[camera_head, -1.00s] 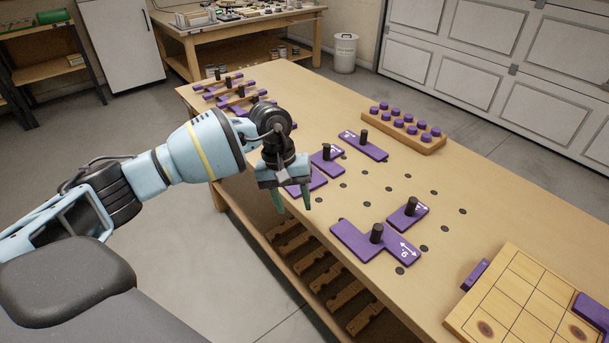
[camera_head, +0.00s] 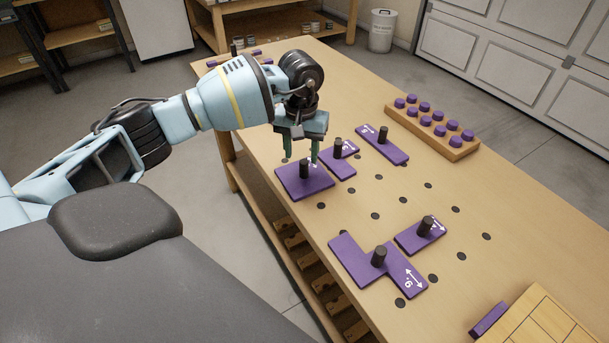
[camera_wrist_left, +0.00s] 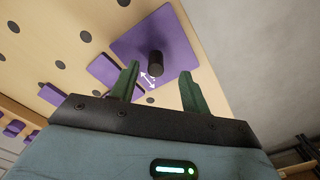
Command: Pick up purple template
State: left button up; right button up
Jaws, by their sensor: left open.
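Several purple templates with black knobs lie on the wooden bench. A wide purple template (camera_head: 297,184) lies near the bench's left edge, with its black knob (camera_head: 304,168) upright. My left gripper (camera_head: 300,160) is open and empty above this template. In the left wrist view the template (camera_wrist_left: 180,47) lies beyond the open fingers, and its knob (camera_wrist_left: 155,63) stands between their lines, apart from them. A small purple template (camera_head: 339,165) lies just right of it. A longer one (camera_head: 383,147) lies behind. A T-shaped template (camera_head: 350,255) and a small one (camera_head: 412,238) lie nearer. My right gripper is not seen.
A wooden block with purple pegs (camera_head: 456,151) sits at the bench's back right. A wooden grid board (camera_head: 540,325) and a purple piece (camera_head: 488,319) are at lower right. Dark round spots (camera_head: 375,216) dot the bare bench top. A white bin (camera_head: 381,30) stands behind.

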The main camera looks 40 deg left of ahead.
aim_at(304, 161)
pick_arm(q)
jog(key=shift+w+f, duration=0.15)
jog(key=shift+f, duration=0.2)
jog(key=shift+w+f, duration=0.2)
jog(key=shift+f, duration=1.1)
jog(key=shift+w+f, duration=0.15)
jog(key=shift+f, duration=1.1)
jog(key=shift+c, duration=0.2)
grip_shut()
